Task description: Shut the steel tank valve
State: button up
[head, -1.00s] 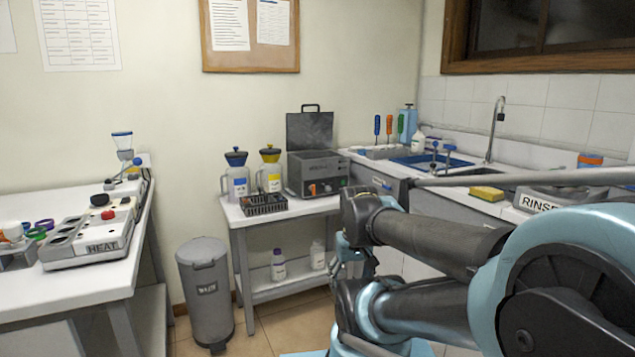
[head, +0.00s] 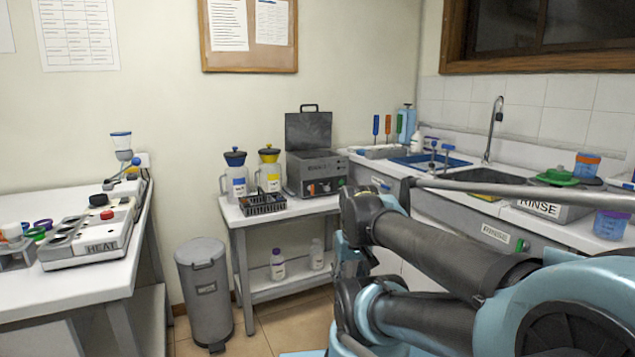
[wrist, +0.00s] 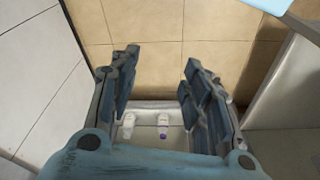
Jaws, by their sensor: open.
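The steel tank (head: 315,172) is a grey box with its dark lid raised, on the small white table by the back wall. A small orange-red part (head: 311,188) shows low on its front and looks like the valve; its exact position is too small to tell. My gripper (wrist: 157,62) is open and empty in the wrist view. Its fingers point over the tiled floor, with the lower shelf and two white bottles showing between them. The tank does not show in the wrist view. In the head view my arm hides most of the gripper, right of the table.
A blue-topped jug (head: 236,178), a yellow-topped jug (head: 269,170) and a black rack (head: 263,203) stand left of the tank. A grey bin (head: 205,290) stands on the floor. The sink counter (head: 575,232) is at right, and a heater bench (head: 85,275) at left.

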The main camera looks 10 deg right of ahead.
jog(key=w+a+r+n+t+y, duration=0.1)
jog(key=w+a+r+t+y, duration=0.15)
jog(key=w, duration=0.95)
jog(key=w+a+r+n+t+y, duration=0.2)
jog(key=w+a+r, duration=0.1)
jog(key=w, duration=0.8)
jog(key=w+a+r+n+t+y, duration=0.1)
jog(key=w+a+r+t+y, duration=0.15)
jog(key=w, duration=0.95)
jog(key=t+h, duration=0.1)
jog(key=t, duration=0.7)
send_near(313, 190)
jog(key=shift+m, duration=0.4)
jog(key=x, duration=1.1)
jog(key=shift+w+d, duration=0.1)
